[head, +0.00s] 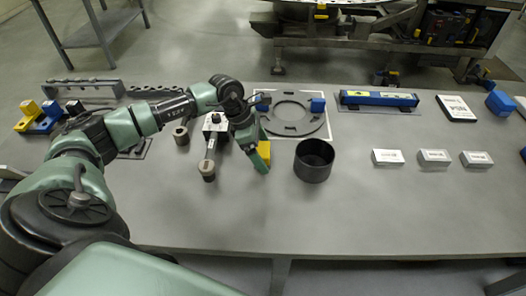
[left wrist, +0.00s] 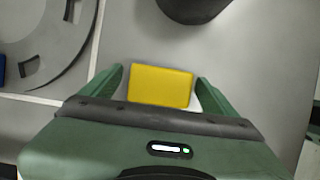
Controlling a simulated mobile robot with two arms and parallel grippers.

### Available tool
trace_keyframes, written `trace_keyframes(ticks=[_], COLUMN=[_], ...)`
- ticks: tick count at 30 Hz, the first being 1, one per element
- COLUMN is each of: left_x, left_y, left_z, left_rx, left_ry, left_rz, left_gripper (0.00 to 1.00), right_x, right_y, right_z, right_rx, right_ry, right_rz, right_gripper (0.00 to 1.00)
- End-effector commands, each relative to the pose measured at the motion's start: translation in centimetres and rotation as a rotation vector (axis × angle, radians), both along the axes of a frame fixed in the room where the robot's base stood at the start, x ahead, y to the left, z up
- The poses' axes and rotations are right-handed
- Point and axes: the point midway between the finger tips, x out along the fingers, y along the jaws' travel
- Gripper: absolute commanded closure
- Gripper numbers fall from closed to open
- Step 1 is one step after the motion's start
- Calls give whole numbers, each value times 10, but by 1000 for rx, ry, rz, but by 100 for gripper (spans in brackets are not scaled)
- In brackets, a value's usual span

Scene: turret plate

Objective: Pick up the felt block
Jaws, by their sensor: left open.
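A yellow block, which I take to be the felt block (left wrist: 160,88), lies between the two fingers of my left gripper (left wrist: 161,76) in the left wrist view. A pale edge shows at its lower right corner. The fingers stand open on either side, with a narrow gap to the block visible at each side. In the head view the yellow block (head: 264,149) is partly hidden behind my left gripper (head: 261,163), which points down at the grey table. My right gripper is not in view.
A black cup (head: 314,160) stands close to the right of the gripper. A dark ring plate (head: 296,115) lies behind it. Several small silver boxes (head: 388,157) are at the right. The front table strip is clear.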

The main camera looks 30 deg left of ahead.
Motion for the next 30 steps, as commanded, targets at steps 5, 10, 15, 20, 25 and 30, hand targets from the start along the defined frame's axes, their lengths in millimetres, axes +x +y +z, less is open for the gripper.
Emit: trace_keyframes(ticks=[5,10,15,20,25,30], left_x=[0,0,1,1,1,2], left_y=[0,0,0,0,0,0], left_z=[-2,-2,-1,-1,4,24], left_rx=[0,0,0,0,0,0], left_ry=[-1,-1,-1,-2,-3,-7], left_rz=[0,0,0,1,1,0], left_gripper=[11,42,79,79,79,79], right_x=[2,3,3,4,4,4], right_y=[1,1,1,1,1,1], right_z=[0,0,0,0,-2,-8], right_rx=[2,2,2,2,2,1], right_ry=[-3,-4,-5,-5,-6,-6], right_rz=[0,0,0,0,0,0], right_gripper=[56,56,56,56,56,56])
